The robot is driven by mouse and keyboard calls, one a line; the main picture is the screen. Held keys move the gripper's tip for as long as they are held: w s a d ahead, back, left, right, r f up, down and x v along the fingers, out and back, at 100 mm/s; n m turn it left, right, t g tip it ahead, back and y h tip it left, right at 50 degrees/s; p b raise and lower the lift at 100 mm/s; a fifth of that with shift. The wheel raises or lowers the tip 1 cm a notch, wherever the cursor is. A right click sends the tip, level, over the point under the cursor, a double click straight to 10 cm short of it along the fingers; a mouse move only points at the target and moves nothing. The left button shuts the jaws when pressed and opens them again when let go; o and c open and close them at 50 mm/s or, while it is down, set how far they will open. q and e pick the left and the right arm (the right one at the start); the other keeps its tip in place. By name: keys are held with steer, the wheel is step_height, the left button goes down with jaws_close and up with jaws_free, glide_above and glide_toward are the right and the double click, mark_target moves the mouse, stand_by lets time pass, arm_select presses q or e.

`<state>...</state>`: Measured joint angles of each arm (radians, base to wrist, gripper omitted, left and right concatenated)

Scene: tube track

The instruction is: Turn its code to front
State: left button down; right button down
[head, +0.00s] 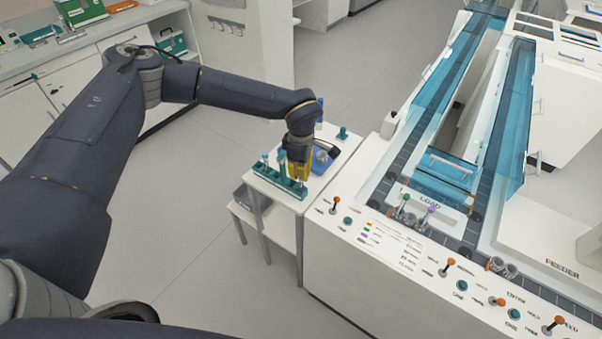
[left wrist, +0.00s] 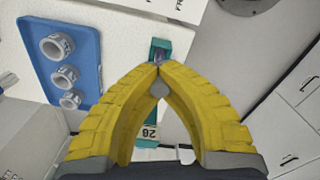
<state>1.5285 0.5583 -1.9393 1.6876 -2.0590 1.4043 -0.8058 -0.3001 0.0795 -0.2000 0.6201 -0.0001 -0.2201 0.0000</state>
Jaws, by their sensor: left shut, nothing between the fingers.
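A teal tube rack (head: 262,173) stands on the small white table, with blue-capped tubes (head: 266,158) upright in its left part. My left gripper (head: 299,178) is over the rack's right part, pointing down. In the left wrist view its yellow fingers (left wrist: 158,68) arch together, shut and empty at the tips. The teal rack (left wrist: 160,45) shows just beyond them, and a label reading "26" (left wrist: 150,133) shows between the fingers. No tube's code can be made out; the fingers hide part of the rack. My right gripper is in neither view.
A blue tray (head: 320,165) lies right of the gripper; the wrist view shows several grey round holders (left wrist: 58,47) on it. A small teal piece (head: 342,133) stands at the table's back. The track machine with its LOAD plate (head: 430,203) and control knobs adjoins on the right.

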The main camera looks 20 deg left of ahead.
arm_select(q)
steer(key=shift+m, duration=0.5)
steer(key=shift+f, duration=0.2)
stand_by(0.3)
steer(key=c, duration=1.5)
jaws_free()
step_height(320, 180, up, 12)
